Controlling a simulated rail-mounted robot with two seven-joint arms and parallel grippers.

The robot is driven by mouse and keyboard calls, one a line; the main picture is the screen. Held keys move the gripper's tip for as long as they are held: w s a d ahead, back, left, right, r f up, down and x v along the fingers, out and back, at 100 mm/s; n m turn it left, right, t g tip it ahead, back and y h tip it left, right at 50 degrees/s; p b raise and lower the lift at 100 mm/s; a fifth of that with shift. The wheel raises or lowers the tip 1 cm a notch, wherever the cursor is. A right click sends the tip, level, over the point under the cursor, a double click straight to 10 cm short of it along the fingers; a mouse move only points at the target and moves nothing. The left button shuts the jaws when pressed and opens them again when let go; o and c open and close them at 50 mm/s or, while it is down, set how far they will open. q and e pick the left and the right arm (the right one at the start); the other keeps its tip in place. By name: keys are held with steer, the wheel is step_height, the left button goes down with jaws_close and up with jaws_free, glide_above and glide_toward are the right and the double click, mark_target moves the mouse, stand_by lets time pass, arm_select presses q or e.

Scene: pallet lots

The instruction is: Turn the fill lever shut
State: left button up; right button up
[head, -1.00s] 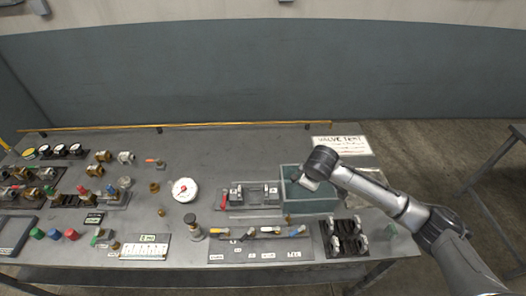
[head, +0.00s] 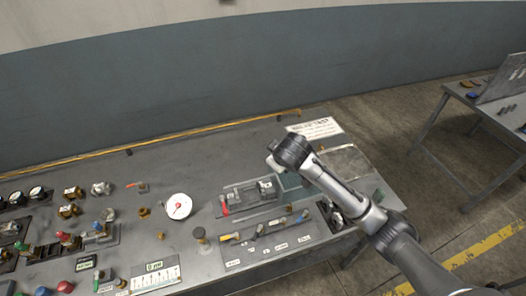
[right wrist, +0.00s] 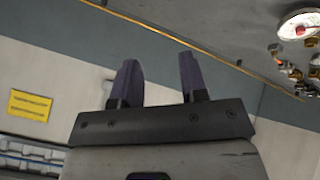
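The labels are too small to read, so I cannot tell which lever is the fill lever. A red-handled lever (head: 223,205) is at the left end of a grey valve fixture (head: 250,196) behind that row. My right arm reaches in from the right, its wrist above the teal bin. In the right wrist view my right gripper (right wrist: 160,75) is open, with nothing between its fingers. My left gripper is not in view.
A teal bin (head: 291,181) stands right of the fixture, partly hidden by my arm. A round white dial (head: 178,207) and several brass fittings lie left. A white sign (head: 314,128) lies at the back. Another table (head: 470,95) stands at the far right.

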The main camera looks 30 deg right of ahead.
steer(key=shift+t+y, duration=0.3)
steer(key=shift+y, duration=0.2)
steer(key=shift+w+a+r+p, duration=0.1)
steer(key=shift+w+a+r, duration=0.15)
steer(key=shift+a+r, duration=0.4)
steer(key=shift+w+a+r+p, duration=0.2)
steer(key=shift+a+r, duration=0.3)
steer(key=shift+a, duration=0.25)
steer(key=shift+w+a+r+p, duration=0.1)
steer(key=shift+w+a+r, duration=0.15)
steer(key=shift+a+r, duration=0.4)
steer(key=shift+f, duration=0.1)
